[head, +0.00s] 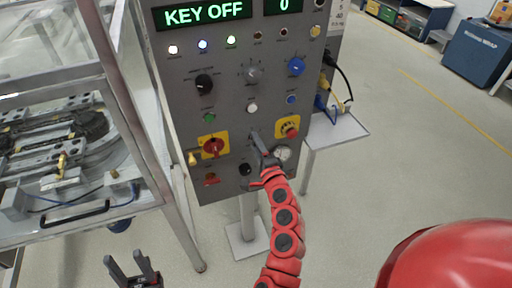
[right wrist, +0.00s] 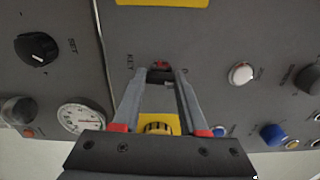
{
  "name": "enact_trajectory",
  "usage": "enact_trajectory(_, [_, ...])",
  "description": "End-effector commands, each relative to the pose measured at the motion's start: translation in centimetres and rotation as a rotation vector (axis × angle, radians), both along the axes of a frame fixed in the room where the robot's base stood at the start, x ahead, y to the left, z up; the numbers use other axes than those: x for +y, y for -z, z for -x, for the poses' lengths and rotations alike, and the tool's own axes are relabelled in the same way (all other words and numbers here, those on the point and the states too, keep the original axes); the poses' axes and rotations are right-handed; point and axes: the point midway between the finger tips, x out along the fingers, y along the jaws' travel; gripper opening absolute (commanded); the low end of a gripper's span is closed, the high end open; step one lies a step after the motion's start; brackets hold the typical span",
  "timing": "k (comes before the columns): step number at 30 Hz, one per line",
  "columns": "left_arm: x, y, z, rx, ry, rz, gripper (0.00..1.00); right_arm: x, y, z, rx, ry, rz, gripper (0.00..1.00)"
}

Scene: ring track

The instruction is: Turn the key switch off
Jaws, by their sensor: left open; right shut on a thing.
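The grey control panel (head: 225,100) stands ahead of me, and its display (head: 203,13) reads "KEY OFF". My right gripper (head: 255,138) reaches the lower middle of the panel. In the right wrist view its fingers (right wrist: 160,78) are shut on the key (right wrist: 160,73), a small dark piece beside the "KEY" lettering. In the head view the fingers mostly hide the key. My left gripper (head: 135,272) is open and empty at the bottom left, away from the panel.
A red rotary switch (head: 213,146) on a yellow plate is left of my right gripper; a red button (head: 291,131) on yellow and a gauge (head: 283,154) are right. A framed track case (head: 70,150) stands left. A small shelf (head: 340,130) juts out right.

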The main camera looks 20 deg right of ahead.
Motion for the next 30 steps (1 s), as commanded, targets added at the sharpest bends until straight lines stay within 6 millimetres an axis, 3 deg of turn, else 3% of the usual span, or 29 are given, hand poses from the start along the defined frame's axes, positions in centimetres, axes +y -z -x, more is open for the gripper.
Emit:
enact_trajectory(21, [0.00,0.62,-0.01,0.000,0.000,0.000,0.50,0.10,0.15,0.00,0.001,-0.002,0.078,0.00])
enact_trajectory(22, [0.00,0.62,-0.01,0.000,0.000,0.000,0.50,0.10,0.16,0.00,0.001,-0.002,0.078,0.46])
enact_trajectory(26, [0.00,0.62,-0.01,0.000,0.000,0.000,0.50,0.08,0.13,0.00,0.000,-0.002,0.077,0.69])
enact_trajectory(30, [0.00,0.61,0.00,0.000,0.000,0.000,0.50,0.07,0.09,0.00,-0.001,-0.002,0.076,0.72])
